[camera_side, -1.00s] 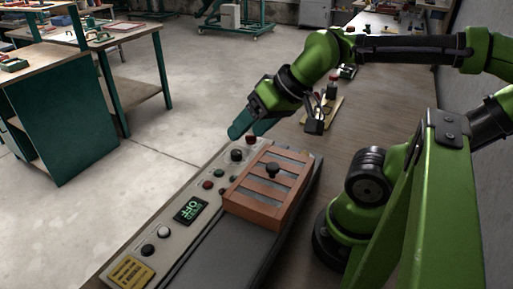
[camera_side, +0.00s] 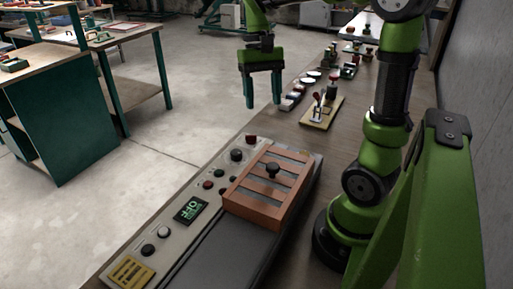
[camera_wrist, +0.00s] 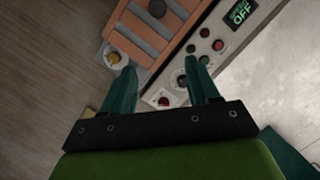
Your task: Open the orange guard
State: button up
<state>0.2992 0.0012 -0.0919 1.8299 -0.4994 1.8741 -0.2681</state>
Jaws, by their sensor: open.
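The orange guard (camera_side: 258,200) is a slatted cover with a black knob (camera_side: 272,170) on top. It lies flat over the machine, at the right of the control panel (camera_side: 150,230). In the wrist view the guard (camera_wrist: 172,32) shows at the top, with its dark knob (camera_wrist: 157,8) at the upper edge. My gripper (camera_side: 263,106) hangs above and beyond the panel's far end, fingers pointing down, apart from the guard. Its fingers are spread with nothing between them; it also shows in the wrist view (camera_wrist: 160,66).
The panel has several buttons and a display (camera_side: 191,210) reading OFF. Behind the guard, a wooden board with a lever (camera_side: 322,110) and several small parts stand on the bench. A green workbench (camera_side: 65,105) is at the left. A wall is at the right.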

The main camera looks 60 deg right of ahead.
notch_tip(320, 180, up, 2)
jog(key=g+y, duration=0.1)
send_near(273, 165)
jog(key=shift+m, duration=0.3)
jog(key=x, duration=0.8)
jog(key=shift+f, duration=0.2)
grip_shut()
